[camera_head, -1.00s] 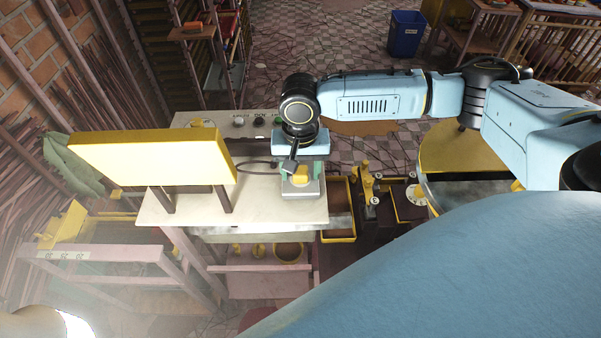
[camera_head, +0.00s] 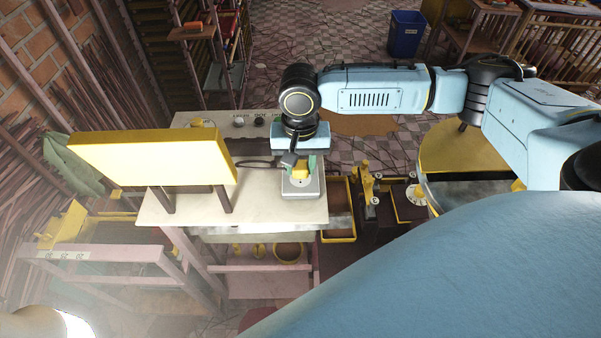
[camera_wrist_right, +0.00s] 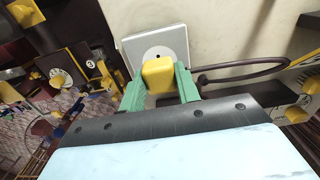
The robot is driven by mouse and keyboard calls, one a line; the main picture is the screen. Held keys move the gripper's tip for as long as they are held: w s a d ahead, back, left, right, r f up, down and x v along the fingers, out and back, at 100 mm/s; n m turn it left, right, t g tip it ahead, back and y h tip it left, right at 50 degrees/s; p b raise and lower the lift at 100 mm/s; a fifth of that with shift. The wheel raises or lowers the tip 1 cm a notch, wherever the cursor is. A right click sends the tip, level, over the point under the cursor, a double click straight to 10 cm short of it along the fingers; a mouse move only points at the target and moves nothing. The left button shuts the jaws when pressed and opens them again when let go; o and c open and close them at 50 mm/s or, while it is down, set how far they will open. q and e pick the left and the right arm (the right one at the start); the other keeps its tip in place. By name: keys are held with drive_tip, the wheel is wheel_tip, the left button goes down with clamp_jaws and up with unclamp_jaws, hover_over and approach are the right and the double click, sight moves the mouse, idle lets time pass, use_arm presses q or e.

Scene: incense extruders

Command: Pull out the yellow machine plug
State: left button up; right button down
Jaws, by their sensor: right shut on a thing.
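The yellow plug (camera_wrist_right: 159,74) is between the green fingers of my right gripper (camera_wrist_right: 159,88), which is shut on its sides. In the head view the plug (camera_head: 299,174) shows just below my wrist, over the grey square socket (camera_head: 301,191) on the pale tabletop. In the right wrist view the socket plate (camera_wrist_right: 178,40) lies behind the plug, and its round face with a dark hole shows above the plug's far edge. I cannot tell whether the plug's pins are in the socket. My left gripper is not in view.
A yellow machine panel (camera_head: 150,157) on legs stands left of the socket on the pale table (camera_head: 265,207). A dark cable (camera_wrist_right: 235,77) curves away beside my right fingers. A yellow-rimmed bin (camera_head: 340,236) sits off the table's right edge.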

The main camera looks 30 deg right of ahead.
sight(301, 165)
drive_tip(key=shift+r, duration=2.1)
